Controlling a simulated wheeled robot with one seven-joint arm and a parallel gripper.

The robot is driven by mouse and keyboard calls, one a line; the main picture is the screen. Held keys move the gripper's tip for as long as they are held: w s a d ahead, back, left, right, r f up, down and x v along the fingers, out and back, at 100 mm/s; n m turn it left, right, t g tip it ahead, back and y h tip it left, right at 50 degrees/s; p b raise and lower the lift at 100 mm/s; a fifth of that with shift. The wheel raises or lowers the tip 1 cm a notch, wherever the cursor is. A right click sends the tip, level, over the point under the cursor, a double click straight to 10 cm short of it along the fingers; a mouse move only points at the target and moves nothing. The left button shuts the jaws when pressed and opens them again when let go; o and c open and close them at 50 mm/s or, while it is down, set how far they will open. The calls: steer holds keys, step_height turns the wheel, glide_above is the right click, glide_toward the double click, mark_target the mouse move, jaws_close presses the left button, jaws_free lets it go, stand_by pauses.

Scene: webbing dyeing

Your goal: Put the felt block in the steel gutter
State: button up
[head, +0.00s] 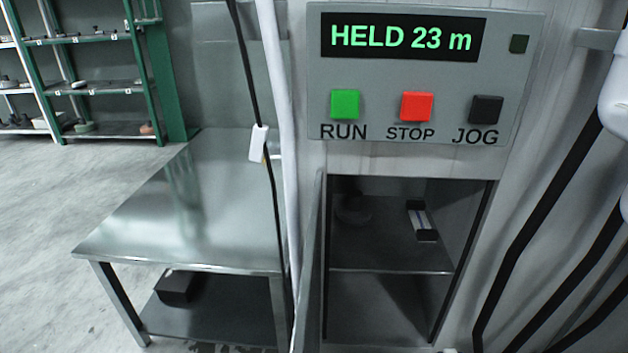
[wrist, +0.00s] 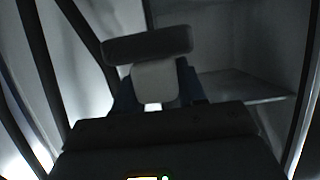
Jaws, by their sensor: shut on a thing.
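In the wrist view, my gripper (wrist: 155,88) is shut on a block with a dark grey, rounded bar on top and a paler grey part between the fingers. I take this to be the felt block (wrist: 147,44); the picture is dim. It is held clear at the fingertips, and its lower part is hidden by the gripper. My gripper does not show in the head view. I cannot make out the steel gutter for certain in either view.
A bare steel table (head: 190,215) stands left, with a black box (head: 176,287) below. Black hoses (head: 545,200) run at right. Green shelving (head: 145,70) stands back left.

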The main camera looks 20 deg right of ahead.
steer(key=w+a+r+n+t+y, duration=0.1)
steer(key=w+a+r+n+y, duration=0.2)
steer(key=a+r, duration=0.65)
steer(key=w+a+r+n+y, duration=0.2)
steer(key=w+a+r, duration=0.3)
steer(key=a+r, duration=0.5)
step_height(320, 180, up, 19)
steer(key=s+a+p, duration=0.1)
steer(key=s+p, duration=0.1)
steer(key=p, duration=2.9)
steer(key=shift+s+a, duration=0.2)
steer(key=shift+s, duration=0.15)
